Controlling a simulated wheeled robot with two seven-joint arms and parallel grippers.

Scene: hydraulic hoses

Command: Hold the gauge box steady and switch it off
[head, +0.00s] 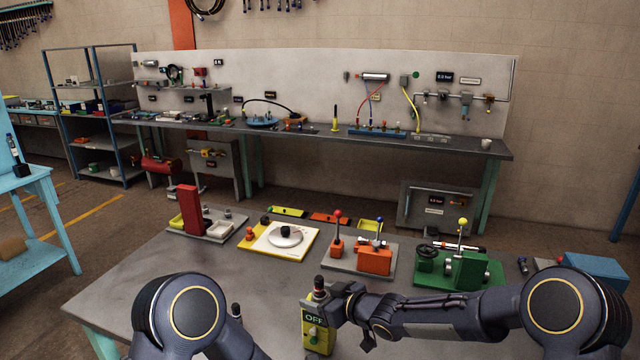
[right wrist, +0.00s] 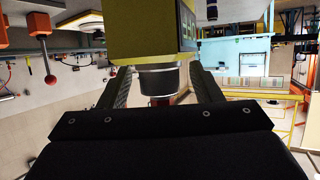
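The gauge box (head: 317,338) is yellow and stands at the front middle of the grey table, cut off low in the head view. Its dark display reads OFF in green, and green and yellow round parts show below it. A dark knob (head: 319,283) is on top. In the right wrist view the yellow box (right wrist: 142,40) fills the top middle, with the grey-black knob (right wrist: 158,80) below. My right gripper (right wrist: 159,82) has one finger on each side of the knob, with narrow gaps showing. My left arm is at the lower left; its gripper is not clearly visible.
Behind the box stand a white dial on a yellow plate (head: 262,246), an orange lever unit (head: 374,261) and a green unit (head: 470,270). A red post (head: 190,208) stands at the back left. The left table surface (head: 135,270) is clear.

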